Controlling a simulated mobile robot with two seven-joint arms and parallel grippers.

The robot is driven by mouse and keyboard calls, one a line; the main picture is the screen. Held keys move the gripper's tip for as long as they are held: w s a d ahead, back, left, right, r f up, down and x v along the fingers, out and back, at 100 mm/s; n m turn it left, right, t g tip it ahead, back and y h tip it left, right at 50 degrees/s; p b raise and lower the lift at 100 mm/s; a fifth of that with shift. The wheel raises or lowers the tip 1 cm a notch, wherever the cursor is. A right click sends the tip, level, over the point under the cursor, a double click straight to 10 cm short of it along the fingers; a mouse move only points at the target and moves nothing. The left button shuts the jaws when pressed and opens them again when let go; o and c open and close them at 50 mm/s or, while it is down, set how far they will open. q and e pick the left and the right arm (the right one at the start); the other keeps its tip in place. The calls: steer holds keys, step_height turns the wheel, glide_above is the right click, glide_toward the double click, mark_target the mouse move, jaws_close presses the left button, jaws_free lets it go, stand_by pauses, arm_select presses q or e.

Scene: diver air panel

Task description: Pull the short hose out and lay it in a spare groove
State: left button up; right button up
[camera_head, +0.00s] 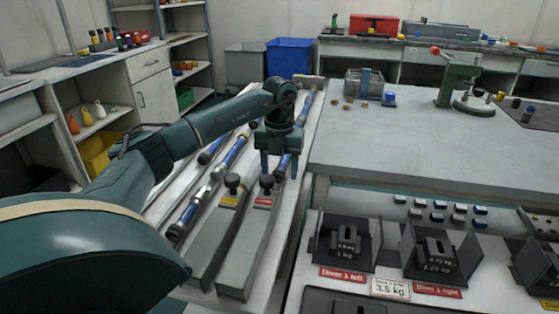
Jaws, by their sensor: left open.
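My left gripper (281,170) hangs fingers down over the light rack bench (306,140), open, with its two fingers apart. A long blue and silver tube (284,160) runs below and behind the fingers; I cannot tell whether they touch it. More blue pieces (217,143) show beyond the arm. I cannot tell which of these is the short hose, and no spare groove is clearly visible. My right gripper is not in view.
Two grey bars with black knobs, one yellow-labelled (217,235) and one red-labelled (250,240), lie in front of the gripper. Black weight holders (345,242) stand at the lower right. The grey table (420,150) to the right is largely clear.

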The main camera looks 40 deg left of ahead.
arm_select(q)
steer(key=shift+c, duration=0.5)
jaws_close()
